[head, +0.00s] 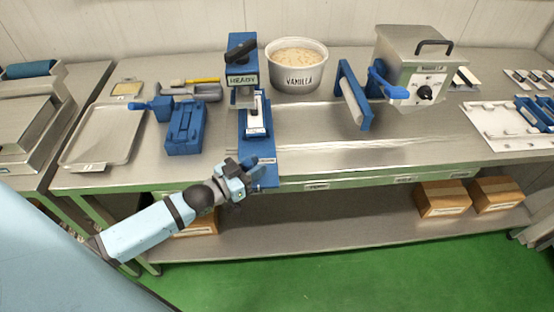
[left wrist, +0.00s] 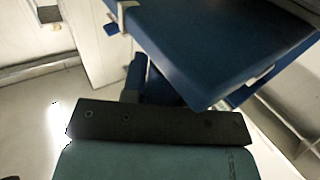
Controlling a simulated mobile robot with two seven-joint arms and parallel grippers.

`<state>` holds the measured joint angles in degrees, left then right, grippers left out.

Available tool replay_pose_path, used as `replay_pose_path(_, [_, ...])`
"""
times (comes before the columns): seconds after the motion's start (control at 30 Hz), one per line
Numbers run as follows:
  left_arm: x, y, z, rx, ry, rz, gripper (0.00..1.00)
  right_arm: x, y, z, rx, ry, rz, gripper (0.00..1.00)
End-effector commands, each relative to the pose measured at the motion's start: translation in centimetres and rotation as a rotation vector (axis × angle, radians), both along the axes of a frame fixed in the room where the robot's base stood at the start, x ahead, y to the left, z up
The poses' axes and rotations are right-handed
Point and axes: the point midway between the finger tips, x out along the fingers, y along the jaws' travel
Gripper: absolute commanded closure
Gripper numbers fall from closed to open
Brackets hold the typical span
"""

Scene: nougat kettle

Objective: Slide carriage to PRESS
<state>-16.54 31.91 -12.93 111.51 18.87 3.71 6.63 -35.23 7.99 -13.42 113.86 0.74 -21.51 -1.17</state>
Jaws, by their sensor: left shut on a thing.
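The blue press (head: 243,70) with a READY label and a black top lever stands at the table's middle. A blue carriage (head: 257,133) with a white block sits at the press's foot, on a blue base (head: 268,180) that reaches the table's front edge. My left gripper (head: 250,166) is at the front left of this base, shut on a small blue part, seemingly the carriage's handle; the fingers mostly hide it. In the left wrist view a blue slab (left wrist: 215,45) fills the top, beyond the dark gripper edge. The right gripper is not in view.
A VANILLA tub (head: 297,80) stands right of the press. A blue stand (head: 354,95) and a steel machine (head: 410,60) are farther right. A blue block (head: 185,130) and a steel tray (head: 103,135) lie left. The table right of the base is clear.

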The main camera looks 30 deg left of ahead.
Motion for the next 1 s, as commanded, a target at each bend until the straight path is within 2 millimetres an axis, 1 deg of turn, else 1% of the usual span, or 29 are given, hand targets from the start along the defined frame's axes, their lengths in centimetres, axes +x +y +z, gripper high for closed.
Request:
replay_pose_path(0.03, [-0.4, 0.6, 0.1, 0.003, 0.001, 0.0, 1.0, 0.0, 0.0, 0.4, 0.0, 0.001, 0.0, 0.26])
replay_pose_path(0.1, [-0.9, 1.2, 0.1, 0.001, 0.002, 0.0, 1.0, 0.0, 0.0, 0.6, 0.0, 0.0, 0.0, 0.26])
replay_pose_path(0.23, [-1.4, 2.0, 0.1, -0.001, 0.0, -0.001, 1.0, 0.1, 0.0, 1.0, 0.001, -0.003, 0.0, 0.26])
replay_pose_path(0.4, [-1.6, 2.4, 0.0, -0.001, -0.001, 0.0, 1.0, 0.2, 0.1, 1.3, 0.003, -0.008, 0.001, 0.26])
replay_pose_path(0.67, [-1.6, 2.5, 0.0, 0.0, 0.0, 0.002, 1.0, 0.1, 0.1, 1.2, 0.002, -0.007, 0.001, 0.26])
replay_pose_path(0.7, [-1.6, 2.5, 0.0, 0.001, 0.001, 0.002, 0.7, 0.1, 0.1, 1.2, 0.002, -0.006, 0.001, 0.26])
replay_pose_path(0.77, [-1.6, 2.5, 0.0, 0.001, 0.001, 0.002, 0.57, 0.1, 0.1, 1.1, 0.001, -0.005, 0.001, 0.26])
replay_pose_path(0.8, [-1.6, 2.4, 0.0, 0.0, 0.001, 0.002, 0.47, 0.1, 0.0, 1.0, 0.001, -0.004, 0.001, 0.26])
replay_pose_path(1.0, [-1.6, 2.4, 0.0, 0.0, 0.0, 0.001, 0.47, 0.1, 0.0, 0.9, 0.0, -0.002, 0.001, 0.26])
